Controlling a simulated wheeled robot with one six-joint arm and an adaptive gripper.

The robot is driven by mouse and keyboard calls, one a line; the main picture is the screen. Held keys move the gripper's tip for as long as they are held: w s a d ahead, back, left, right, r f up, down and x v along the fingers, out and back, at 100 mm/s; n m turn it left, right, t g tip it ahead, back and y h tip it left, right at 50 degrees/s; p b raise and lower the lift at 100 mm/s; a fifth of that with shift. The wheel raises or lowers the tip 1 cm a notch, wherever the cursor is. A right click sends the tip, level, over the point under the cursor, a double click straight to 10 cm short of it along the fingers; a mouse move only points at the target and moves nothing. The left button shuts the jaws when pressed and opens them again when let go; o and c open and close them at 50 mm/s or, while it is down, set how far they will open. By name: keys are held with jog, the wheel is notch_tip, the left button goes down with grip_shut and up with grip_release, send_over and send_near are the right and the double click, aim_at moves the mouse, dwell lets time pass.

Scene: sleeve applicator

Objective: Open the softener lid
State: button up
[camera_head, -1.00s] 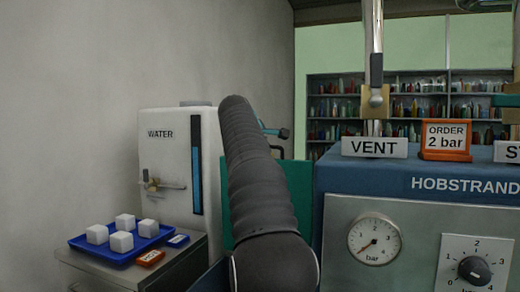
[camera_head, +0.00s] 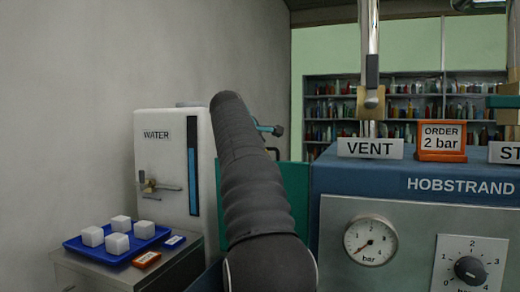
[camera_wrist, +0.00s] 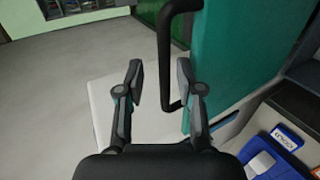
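A teal panel (camera_head: 293,205) with a black bar handle (camera_wrist: 165,60) stands upright between the white cabinet and the blue machine. No softener label is readable, so I cannot tell whether this panel is the lid. In the wrist view my gripper (camera_wrist: 160,85) is open, with its fingers apart. The handle's lower part shows between the fingertips; I cannot tell whether it is within reach or beyond them. The head view shows part of my gripper (camera_head: 270,130) behind my dark arm, which hides much of the panel.
A white cabinet marked WATER (camera_head: 155,165) has a tap. Beside it, a blue tray (camera_head: 75,245) with several white cubes sits on a grey stand. The blue HOBSTRAND machine (camera_head: 330,182) is at right, with a gauge (camera_head: 370,240) and a VENT sign (camera_head: 370,148).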

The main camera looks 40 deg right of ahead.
jog(key=v, duration=0.9)
jog(key=shift+s+a, duration=0.15)
jog(key=shift+a, duration=0.2)
jog(key=shift+r, duration=0.15)
